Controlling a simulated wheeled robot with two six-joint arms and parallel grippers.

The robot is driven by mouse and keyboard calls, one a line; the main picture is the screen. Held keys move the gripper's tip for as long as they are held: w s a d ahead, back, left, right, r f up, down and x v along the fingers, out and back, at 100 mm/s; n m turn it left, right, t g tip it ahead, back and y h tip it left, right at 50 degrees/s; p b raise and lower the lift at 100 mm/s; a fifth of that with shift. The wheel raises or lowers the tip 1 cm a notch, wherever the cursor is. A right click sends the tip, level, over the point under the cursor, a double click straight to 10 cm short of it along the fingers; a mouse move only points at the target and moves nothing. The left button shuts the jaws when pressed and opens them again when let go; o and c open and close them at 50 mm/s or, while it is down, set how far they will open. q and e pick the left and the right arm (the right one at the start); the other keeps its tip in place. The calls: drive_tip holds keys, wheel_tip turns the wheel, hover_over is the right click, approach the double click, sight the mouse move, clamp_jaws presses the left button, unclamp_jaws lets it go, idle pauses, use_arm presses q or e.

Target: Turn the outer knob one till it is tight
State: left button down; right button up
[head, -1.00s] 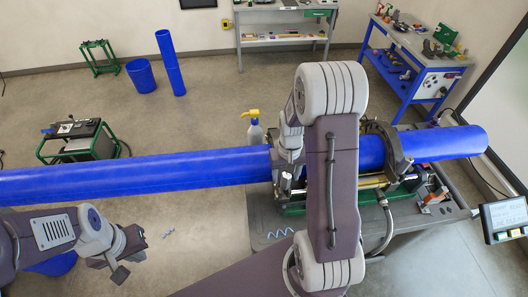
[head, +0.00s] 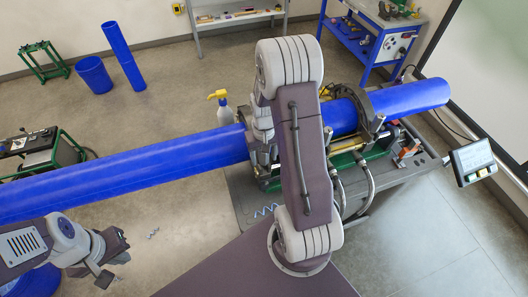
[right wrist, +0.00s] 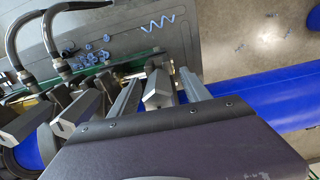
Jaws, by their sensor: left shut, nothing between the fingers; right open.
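The blue pipe (head: 130,168) lies across the head view in the clamps of the fusion machine. The left clamp (head: 262,152) is partly behind my right arm; the right clamp (head: 367,112) is clearer. My right gripper (right wrist: 160,96) is open in the right wrist view, its ribbed fingers at the clamp. A grey, angular metal piece (right wrist: 157,84) shows between the fingers; it may be the knob, and I cannot tell whether they touch it. My right arm hides the gripper's tips in the head view. My left gripper (head: 105,277) is shut and empty at the lower left, below the pipe.
A control screen (head: 473,160) stands at the right.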

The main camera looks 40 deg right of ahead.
drive_tip(key=shift+s+d+r, duration=0.1)
drive_tip(key=shift+d, duration=0.05)
drive_tip(key=shift+c, duration=0.5)
drive_tip(key=c, duration=0.5)
clamp_jaws()
drive_tip(key=shift+r+m, duration=0.1)
drive_tip(key=shift+m, duration=0.7)
drive_tip(key=shift+m+p, duration=0.3)
drive_tip(key=shift+m, duration=0.4)
